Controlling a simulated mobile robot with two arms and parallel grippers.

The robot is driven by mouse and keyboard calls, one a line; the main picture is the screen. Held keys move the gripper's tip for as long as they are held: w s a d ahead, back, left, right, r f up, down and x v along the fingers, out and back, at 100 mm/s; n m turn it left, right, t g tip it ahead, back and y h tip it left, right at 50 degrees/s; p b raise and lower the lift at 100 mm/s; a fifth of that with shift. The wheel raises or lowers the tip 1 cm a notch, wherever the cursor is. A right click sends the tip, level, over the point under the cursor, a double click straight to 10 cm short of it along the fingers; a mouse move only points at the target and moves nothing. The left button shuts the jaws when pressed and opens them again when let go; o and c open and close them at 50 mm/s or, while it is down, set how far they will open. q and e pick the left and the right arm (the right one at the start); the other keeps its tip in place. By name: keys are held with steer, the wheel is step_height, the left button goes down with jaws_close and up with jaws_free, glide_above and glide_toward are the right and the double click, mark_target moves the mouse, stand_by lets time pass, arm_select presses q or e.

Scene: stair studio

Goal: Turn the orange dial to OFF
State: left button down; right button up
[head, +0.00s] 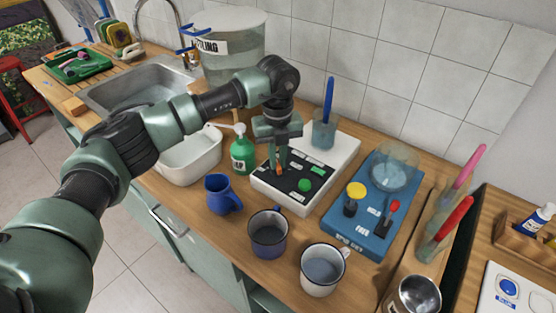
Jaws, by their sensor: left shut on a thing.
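The orange dial (279,171) sits on the dark panel of a white device (335,154) on the wooden counter. Only a small part of the dial shows under my fingers. My left gripper (279,163) reaches down from above and is shut on the orange dial. The panel has several small labels, too small to read, and a green knob (305,185) to the right of the dial. Which label the dial points to cannot be told. My right gripper is not in view.
A green bottle (243,155) and a blue jug (222,194) stand left of the device. Two mugs, one dark (268,234) and one white (322,269), stand in front. A blue device (357,236) is to the right. A large clear container (233,45) stands behind my arm.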

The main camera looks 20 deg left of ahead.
arm_select(q)
steer(key=n, duration=0.4)
steer(key=shift+r+n+b, duration=0.1)
steer(key=shift+n+b, duration=0.2)
steer(key=n, duration=0.4)
steer(key=shift+a+n, duration=0.1)
steer(key=shift+n, duration=0.3)
steer(key=c, duration=1.5)
jaws_free()
steer(key=shift+s, duration=0.1)
step_height(320, 180, up, 8)
steer(key=shift+f+b, duration=0.1)
steer(key=shift+b, duration=0.9)
